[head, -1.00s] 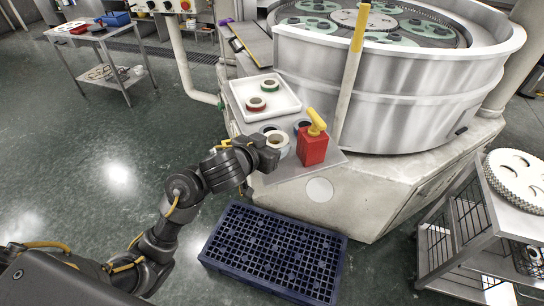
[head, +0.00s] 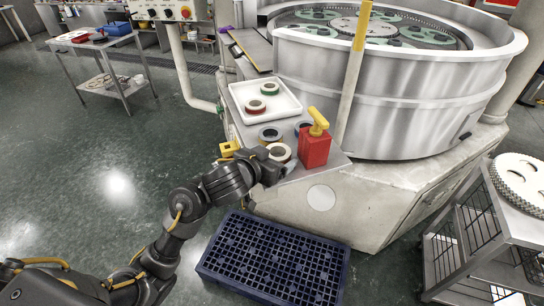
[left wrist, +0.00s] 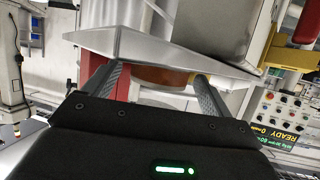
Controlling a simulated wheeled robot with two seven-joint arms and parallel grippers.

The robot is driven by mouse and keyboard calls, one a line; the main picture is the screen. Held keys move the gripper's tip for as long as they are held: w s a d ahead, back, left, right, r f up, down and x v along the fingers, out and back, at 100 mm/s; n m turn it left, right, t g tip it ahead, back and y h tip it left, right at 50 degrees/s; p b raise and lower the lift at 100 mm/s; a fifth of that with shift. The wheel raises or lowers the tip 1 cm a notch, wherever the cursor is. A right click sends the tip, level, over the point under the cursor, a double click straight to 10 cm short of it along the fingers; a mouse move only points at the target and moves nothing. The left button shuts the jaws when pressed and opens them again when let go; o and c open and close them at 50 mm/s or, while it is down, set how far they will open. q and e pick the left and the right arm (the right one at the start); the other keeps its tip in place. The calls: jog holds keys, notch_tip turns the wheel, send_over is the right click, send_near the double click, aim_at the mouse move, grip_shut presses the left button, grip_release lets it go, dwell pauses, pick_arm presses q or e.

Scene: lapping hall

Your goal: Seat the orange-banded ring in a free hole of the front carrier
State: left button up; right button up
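The orange-banded ring (head: 280,153) is at the front of the grey shelf, with its pale top face up. My left gripper (head: 272,164) is at this ring, low over the shelf edge. In the left wrist view the orange-brown band (left wrist: 152,77) lies between my two spread fingers (left wrist: 160,85). Whether they press on it I cannot tell. The ring looks level with the shelf. The green carriers lie in the round machine; the nearest one (head: 366,40) is partly behind the rim and a yellow-topped post. Its holes are too small to judge. My right gripper is out of view.
A red bottle (head: 315,150) with a yellow pump stands just right of the ring. Two other rings (head: 270,133) (head: 303,126) stand close behind. A white tray (head: 286,108) holds a green-banded and a red-banded ring. A blue crate (head: 273,258) is on the floor below.

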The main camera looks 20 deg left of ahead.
pick_arm(q)
jog(key=shift+r, duration=0.3)
jog(key=p+v, duration=1)
jog(key=v, duration=0.2)
